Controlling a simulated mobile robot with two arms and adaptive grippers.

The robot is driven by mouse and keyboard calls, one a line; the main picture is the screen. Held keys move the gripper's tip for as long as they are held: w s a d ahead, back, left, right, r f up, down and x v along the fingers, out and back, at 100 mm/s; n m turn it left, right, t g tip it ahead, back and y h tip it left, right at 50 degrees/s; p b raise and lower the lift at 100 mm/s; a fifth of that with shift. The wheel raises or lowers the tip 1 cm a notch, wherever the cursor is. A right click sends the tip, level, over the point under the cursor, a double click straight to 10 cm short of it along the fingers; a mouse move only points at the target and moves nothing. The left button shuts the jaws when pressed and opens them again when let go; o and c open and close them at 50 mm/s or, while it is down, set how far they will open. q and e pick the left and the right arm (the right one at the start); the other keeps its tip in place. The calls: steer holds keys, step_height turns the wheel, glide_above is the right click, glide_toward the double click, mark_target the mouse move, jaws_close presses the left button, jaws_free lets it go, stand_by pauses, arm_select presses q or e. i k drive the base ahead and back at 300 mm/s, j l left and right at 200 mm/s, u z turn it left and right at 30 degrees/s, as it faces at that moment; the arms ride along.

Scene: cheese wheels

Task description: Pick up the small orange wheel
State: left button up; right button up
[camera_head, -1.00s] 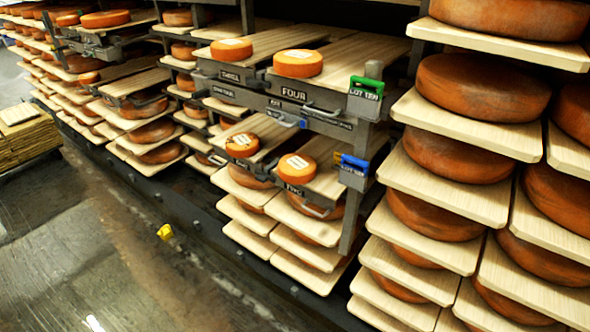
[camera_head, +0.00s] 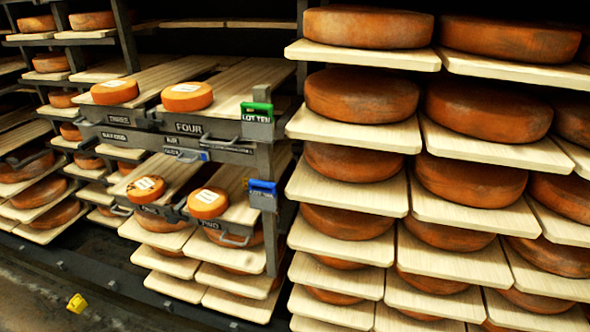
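Several small orange wheels rest on wooden boards in the middle rack. On the upper level one wheel (camera_head: 115,92) sits at the left and another (camera_head: 187,97) sits above the "FOUR" label. On the lower level a wheel with a dark patterned rim and pale label (camera_head: 146,188) sits at the left, and a plainer orange wheel with a pale label (camera_head: 208,202) sits to its right. Neither of my grippers is in view.
Large brown wheels (camera_head: 361,97) fill the stacked boards at the right. A green tag holder (camera_head: 257,112) and a blue one (camera_head: 262,195) stick out from the rack post. A yellow object (camera_head: 76,303) lies on the floor at lower left.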

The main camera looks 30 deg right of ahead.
mark_target(146, 189)
steer(key=z, duration=4.5)
steer(key=u, duration=4.65)
steer(key=i+j, duration=0.8)
steer(key=i, duration=0.25)
steer(key=i+j+u, duration=0.1)
steer(key=i+j, duration=0.3)
steer(key=i, duration=0.1)
